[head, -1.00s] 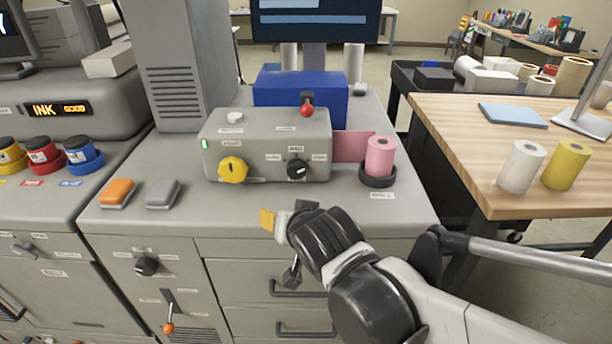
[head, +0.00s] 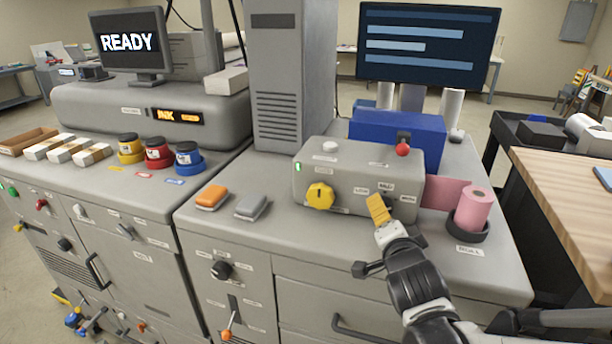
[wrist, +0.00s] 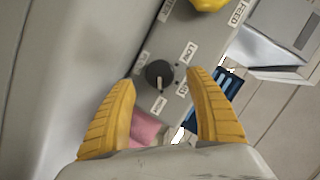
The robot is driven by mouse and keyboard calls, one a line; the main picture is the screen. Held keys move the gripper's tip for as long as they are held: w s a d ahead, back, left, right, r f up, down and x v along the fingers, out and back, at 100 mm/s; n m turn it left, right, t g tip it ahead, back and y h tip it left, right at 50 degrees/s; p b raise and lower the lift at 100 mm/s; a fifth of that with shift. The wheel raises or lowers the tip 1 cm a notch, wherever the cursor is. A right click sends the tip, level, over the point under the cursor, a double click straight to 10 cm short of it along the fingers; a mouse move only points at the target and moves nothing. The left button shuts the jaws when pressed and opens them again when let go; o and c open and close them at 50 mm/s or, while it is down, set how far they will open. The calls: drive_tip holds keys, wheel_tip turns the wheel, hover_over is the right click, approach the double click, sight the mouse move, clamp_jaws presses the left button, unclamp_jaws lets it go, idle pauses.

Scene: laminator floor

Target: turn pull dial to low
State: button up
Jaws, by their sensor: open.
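The pull dial (wrist: 159,74) is a round black knob with a pale pointer line, on the front of the grey laminator box (head: 335,178). In the wrist view, LOW, MED and another label, probably HIGH, stand around it. Its pointer appears turned to that last label, away from LOW. My gripper (head: 378,209) is in front of the dial and hides it in the head view. In the wrist view my gripper (wrist: 163,105) has its yellow fingers spread, with the dial beyond and between their tips. Contact is not visible.
A yellow feed knob (head: 320,196) sits left of the dial on the same face. A red-tipped lever (head: 402,150) stands on top. A pink roll (head: 473,209) in a dark holder is at the right. Orange (head: 212,196) and grey (head: 251,207) blocks lie on the counter at the left.

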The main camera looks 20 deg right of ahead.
drive_tip(key=b+x, duration=0.1)
drive_tip(key=x, duration=0.3)
drive_tip(key=shift+w, duration=0.2)
drive_tip(key=c, duration=1.2)
